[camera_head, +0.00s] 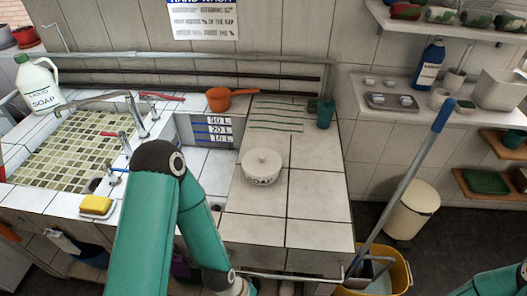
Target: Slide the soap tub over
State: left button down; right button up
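The soap tub (262,168) is a white round tub with a knobbed lid and dark lettering on its front. It stands upright on the white tiled counter (265,230), right of the sink, in the head view. My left arm rises from the bottom edge, bends left of the tub and runs back down out of the picture; its gripper is not in view. Only a teal bit of my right arm shows in the lower right corner, and its gripper is not in view. Nothing visible touches the tub.
An orange pan (219,98) and a green cup (325,114) stand behind the tub near grooved green lines. A yellow sponge (96,206) lies at the left. A blue-handled mop (400,190) leans from a yellow bucket (401,272) at the right. Counter before the tub is clear.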

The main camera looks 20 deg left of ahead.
aim_at(265, 182)
jog(key=z, duration=1.6)
jog(key=i, duration=0.1)
jog(key=u, duration=2.8)
jog(key=i, duration=0.2)
jog(key=u, duration=1.95)
jog(key=k, duration=1.75)
jog(key=z, duration=0.4)
